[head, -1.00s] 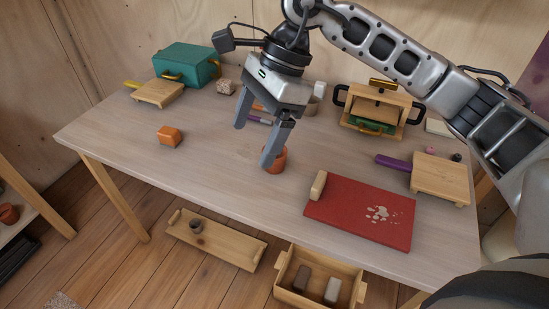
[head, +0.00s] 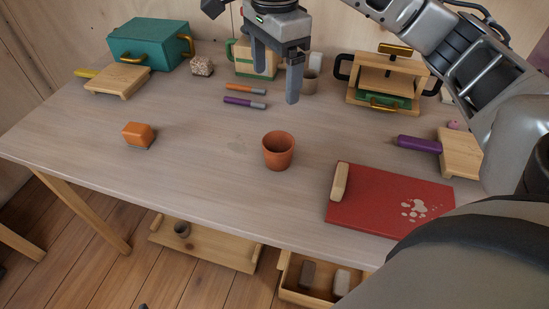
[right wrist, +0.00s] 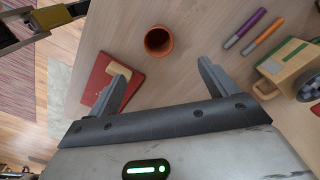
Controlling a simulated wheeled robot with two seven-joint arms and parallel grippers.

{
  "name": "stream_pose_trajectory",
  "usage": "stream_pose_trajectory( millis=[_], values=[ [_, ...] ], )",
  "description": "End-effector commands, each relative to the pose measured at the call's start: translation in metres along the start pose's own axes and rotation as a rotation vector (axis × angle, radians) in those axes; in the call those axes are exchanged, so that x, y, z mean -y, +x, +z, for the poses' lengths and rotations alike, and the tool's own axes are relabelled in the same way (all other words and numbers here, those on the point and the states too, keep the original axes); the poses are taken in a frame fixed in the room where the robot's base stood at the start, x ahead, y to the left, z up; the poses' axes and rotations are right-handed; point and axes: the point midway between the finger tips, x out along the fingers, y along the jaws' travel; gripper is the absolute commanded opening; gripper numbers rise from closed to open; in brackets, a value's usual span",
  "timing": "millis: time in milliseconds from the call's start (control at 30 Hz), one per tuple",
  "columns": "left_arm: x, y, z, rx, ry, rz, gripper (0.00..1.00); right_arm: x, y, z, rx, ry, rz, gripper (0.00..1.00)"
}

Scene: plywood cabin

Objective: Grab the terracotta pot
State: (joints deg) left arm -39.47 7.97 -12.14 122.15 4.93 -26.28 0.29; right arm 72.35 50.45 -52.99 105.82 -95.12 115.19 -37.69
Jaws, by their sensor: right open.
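The terracotta pot (head: 278,151) stands upright on the table, near the middle of the head view. It is small, round and looks empty. My right gripper (head: 276,88) is open and empty, above the table and behind the pot in the head view, apart from it. In the right wrist view the pot (right wrist: 158,41) lies beyond the two open fingers (right wrist: 168,82), roughly between their lines.
A red board (head: 375,200) with a pale block lies right of the pot. An orange block (head: 138,134) sits to the left. Two markers (head: 245,95) lie behind the pot. A teal box (head: 148,45) and wooden press (head: 385,85) stand farther back. Table around the pot is clear.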

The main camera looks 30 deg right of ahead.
Motion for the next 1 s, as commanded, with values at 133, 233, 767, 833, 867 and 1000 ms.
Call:
stream_pose_trajectory(
  millis=[133,233,767,833,867,1000],
  values=[
    [-0.001,0.004,-0.002,-0.024,-0.008,0.008,0.36,0.000,0.019,0.000,0.000,0.000,0.001,0.85],
    [-0.002,0.003,-0.005,-0.028,-0.010,0.010,0.36,-0.001,0.032,0.000,0.000,0.000,0.005,0.85],
    [-0.003,0.002,-0.004,-0.029,-0.014,0.011,0.36,-0.001,0.119,0.000,0.001,0.000,0.001,0.85],
    [-0.003,0.002,-0.004,-0.029,-0.014,0.011,0.36,-0.001,0.122,-0.001,0.001,0.000,0.001,0.85],
    [-0.003,0.002,-0.005,-0.029,-0.014,0.010,0.36,-0.001,0.124,-0.001,0.000,0.000,0.002,0.85],
    [-0.003,0.000,-0.006,-0.027,-0.011,0.009,0.36,-0.005,0.144,-0.005,0.000,0.001,0.006,0.85]
  ],
)
